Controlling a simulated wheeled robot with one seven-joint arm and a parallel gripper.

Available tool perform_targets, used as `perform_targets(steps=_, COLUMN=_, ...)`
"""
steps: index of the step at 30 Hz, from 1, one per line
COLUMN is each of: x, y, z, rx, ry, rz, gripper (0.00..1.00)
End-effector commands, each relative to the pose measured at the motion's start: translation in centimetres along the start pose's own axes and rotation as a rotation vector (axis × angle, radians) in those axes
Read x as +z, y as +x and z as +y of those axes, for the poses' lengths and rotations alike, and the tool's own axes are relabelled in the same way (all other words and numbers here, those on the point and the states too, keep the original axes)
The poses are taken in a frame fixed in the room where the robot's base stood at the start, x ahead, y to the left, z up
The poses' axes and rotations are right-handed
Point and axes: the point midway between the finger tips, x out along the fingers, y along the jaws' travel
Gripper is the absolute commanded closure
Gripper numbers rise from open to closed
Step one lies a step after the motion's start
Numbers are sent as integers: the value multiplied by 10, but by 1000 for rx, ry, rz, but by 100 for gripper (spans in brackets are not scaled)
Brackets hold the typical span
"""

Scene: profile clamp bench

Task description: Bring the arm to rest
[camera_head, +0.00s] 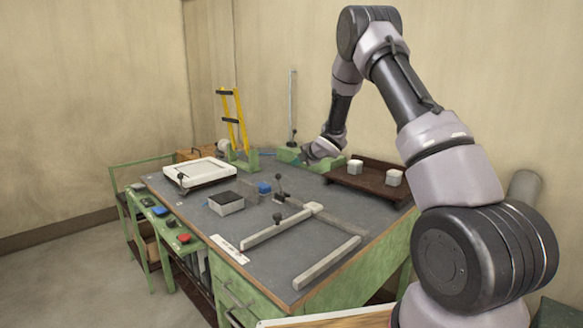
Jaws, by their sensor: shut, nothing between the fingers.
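My arm rises from the lower right, bends high and reaches down to the back of the bench (240,235). My gripper (301,159) is at the back of the bench, just left of a brown tray (372,183) and close to a green clamp block (288,154). It is small in view and partly hidden by my wrist. It is shut with nothing held. I cannot tell whether it touches the green block.
Grey profiles (278,228) lie at the front, near a grey box (226,203) and blue block (264,187). A white panel (200,171) is at left. A post (292,105) and yellow frame (233,120) stand behind.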

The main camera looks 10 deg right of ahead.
Motion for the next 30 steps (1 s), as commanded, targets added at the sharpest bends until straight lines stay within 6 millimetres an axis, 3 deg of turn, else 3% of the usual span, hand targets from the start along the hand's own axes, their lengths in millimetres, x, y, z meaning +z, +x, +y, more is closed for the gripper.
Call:
perform_targets(steps=14, x=0, y=-10, z=1, rx=-1, ry=1, rz=0, gripper=100)
perform_targets(steps=17, x=4, y=-18, z=8, rx=-1, ry=31, rz=-20, gripper=100)
perform_targets(steps=20, x=16, y=-44, z=29, rx=0, ry=125, rz=-76, gripper=100)
perform_targets(steps=23, x=31, y=-88, z=54, rx=-2, ry=289, rz=-161, gripper=100)
perform_targets(steps=30, x=44, y=-218, z=90, rx=9, ry=773, rz=-348, gripper=100)
